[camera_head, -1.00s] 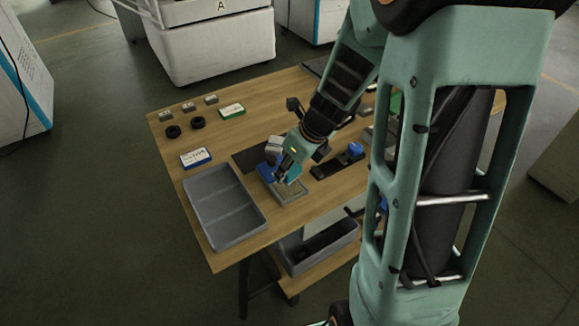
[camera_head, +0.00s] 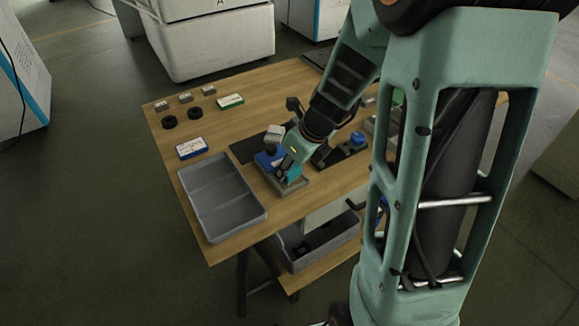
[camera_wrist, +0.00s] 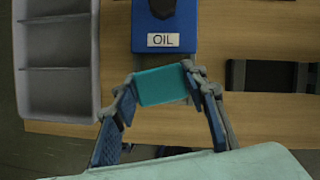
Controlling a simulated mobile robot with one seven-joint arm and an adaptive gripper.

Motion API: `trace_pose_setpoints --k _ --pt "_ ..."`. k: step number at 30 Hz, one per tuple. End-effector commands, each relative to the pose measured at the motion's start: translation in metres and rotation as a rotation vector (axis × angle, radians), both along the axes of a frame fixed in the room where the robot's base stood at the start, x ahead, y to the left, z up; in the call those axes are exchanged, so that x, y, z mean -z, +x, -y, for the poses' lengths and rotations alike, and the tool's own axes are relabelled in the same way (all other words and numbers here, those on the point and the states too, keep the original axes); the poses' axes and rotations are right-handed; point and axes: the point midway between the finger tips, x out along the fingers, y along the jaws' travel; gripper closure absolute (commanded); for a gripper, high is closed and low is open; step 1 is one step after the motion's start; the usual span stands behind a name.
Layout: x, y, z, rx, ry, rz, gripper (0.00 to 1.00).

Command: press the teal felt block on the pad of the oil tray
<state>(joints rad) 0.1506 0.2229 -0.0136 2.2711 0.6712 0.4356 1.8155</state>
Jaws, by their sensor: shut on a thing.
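The teal felt block (camera_wrist: 162,85) is clasped between the fingertips of my gripper (camera_wrist: 161,88) in the wrist view. In the head view the teal block (camera_head: 294,173) shows under my gripper (camera_head: 286,171), over the small grey oil tray (camera_head: 292,190). A blue part labelled OIL (camera_wrist: 163,20) is just beyond the block in the wrist view, and the same blue part (camera_head: 266,159) shows left of my gripper in the head view. The block hides most of the tray's pad. I cannot tell whether the block touches it.
A large grey divided bin (camera_head: 222,198) stands at the table's left front. A blue-edged card (camera_head: 191,148), a green-edged card (camera_head: 230,102) and black rings (camera_head: 169,122) lie farther back. A lower grey bin (camera_head: 318,240) sits below the table's front edge.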

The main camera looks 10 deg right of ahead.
Motion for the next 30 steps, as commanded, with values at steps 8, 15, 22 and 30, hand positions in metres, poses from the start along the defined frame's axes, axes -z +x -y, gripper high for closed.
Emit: trace_pose_setpoints --k 8,15,22,30 --pt "0.0012 0.0000 0.0000 0.000 0.000 0.000 0.79" --pt "0.0037 -0.0001 0.0000 0.000 0.000 0.000 0.79" --pt "0.0060 -0.0001 0.0001 0.000 0.000 0.000 0.79" --pt "0.0084 -0.0001 0.0000 0.000 0.000 0.000 0.79"
